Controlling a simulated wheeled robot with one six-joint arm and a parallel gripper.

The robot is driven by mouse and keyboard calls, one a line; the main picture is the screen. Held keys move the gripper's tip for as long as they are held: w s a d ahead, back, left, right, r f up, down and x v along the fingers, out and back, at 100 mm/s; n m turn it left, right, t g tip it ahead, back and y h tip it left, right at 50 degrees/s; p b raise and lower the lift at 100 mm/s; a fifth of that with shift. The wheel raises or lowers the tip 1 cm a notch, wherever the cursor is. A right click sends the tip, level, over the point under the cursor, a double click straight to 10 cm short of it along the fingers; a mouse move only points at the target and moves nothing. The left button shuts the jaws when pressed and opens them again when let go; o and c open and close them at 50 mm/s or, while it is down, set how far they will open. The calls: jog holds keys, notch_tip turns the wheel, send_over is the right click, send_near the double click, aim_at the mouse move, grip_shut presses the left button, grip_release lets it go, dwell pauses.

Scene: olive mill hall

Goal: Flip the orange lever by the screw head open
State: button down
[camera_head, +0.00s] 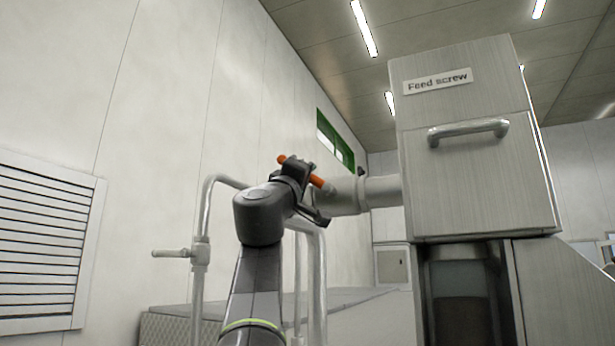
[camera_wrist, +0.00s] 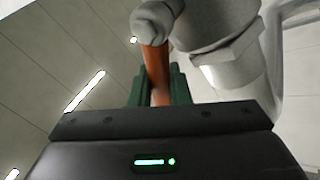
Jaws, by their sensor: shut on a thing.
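The orange lever (camera_wrist: 157,72) comes down from a grey rounded hub (camera_wrist: 152,20) beside a thick grey pipe fitting in the wrist view. My gripper (camera_wrist: 158,90) is shut on the lever, with its dark green fingers on both sides of it. In the head view the lever (camera_head: 318,181) shows in orange pieces on both sides of my dark gripper (camera_head: 297,172). The gripper and wrist hide its middle part. The lever sits at the left end of the grey pipe (camera_head: 347,194) that runs into the feed screw housing.
The steel housing (camera_head: 470,190) labelled "Feed screw" stands close on the right, with a bar handle (camera_head: 468,130). Thin pipes (camera_head: 203,220) with a small pale handle (camera_head: 172,253) stand left of my arm. A louvred vent (camera_head: 45,245) is on the left wall.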

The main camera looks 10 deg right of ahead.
jog(key=c, duration=1.3)
grip_release()
jog(key=shift+c, duration=0.2)
